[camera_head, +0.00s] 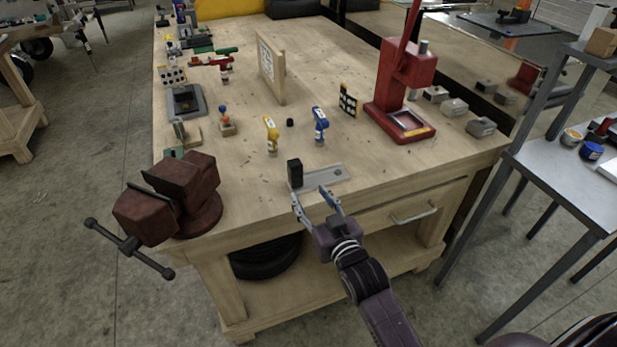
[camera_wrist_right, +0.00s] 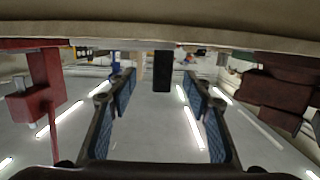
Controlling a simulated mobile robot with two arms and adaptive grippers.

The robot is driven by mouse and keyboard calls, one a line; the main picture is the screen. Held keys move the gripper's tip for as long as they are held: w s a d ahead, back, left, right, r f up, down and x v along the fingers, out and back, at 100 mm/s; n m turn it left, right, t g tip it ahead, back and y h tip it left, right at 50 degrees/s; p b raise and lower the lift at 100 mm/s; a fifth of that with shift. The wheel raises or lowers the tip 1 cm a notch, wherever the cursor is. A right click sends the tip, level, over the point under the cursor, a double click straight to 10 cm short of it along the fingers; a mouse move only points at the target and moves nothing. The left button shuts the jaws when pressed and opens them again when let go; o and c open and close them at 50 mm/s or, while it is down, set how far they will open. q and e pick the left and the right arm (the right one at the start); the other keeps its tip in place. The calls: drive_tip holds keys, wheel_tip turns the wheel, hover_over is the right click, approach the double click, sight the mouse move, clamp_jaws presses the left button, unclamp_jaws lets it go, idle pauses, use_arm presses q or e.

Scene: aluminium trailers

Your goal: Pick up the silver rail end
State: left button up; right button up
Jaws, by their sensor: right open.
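The silver rail end (camera_head: 325,177) is a flat grey metal piece lying near the front edge of the wooden workbench, with an upright black block (camera_head: 295,173) at its left end. My right gripper (camera_head: 309,192) is open and empty, just in front of the rail end at the bench edge. In the wrist view, which is upside down, the black block (camera_wrist_right: 163,72) shows between the open fingers, beyond them; the silver part is hard to make out there. My left gripper is not in view.
A dark red vise (camera_head: 180,195) sits at the bench's front left corner. A red press (camera_head: 402,90) stands at the right. A yellow bottle (camera_head: 271,134) and a blue one (camera_head: 320,124) stand behind the rail end. A drawer handle (camera_head: 413,212) sticks out below.

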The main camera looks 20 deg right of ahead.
sight(297, 168)
drive_tip(key=shift+t, duration=0.8)
drive_tip(key=w+r, duration=0.2)
drive_tip(key=r, duration=0.1)
drive_tip(key=shift+w+r, duration=0.1)
drive_tip(key=shift+w, duration=0.15)
drive_tip(key=w, duration=0.2)
drive_tip(key=w+p, duration=0.1)
drive_tip(key=w, duration=0.3)
drive_tip(key=shift+a+r+p, duration=0.25)
drive_tip(key=shift+a+p, duration=0.15)
drive_tip(key=shift+w+f, duration=0.1)
drive_tip(key=shift+w, duration=0.55)
clamp_jaws()
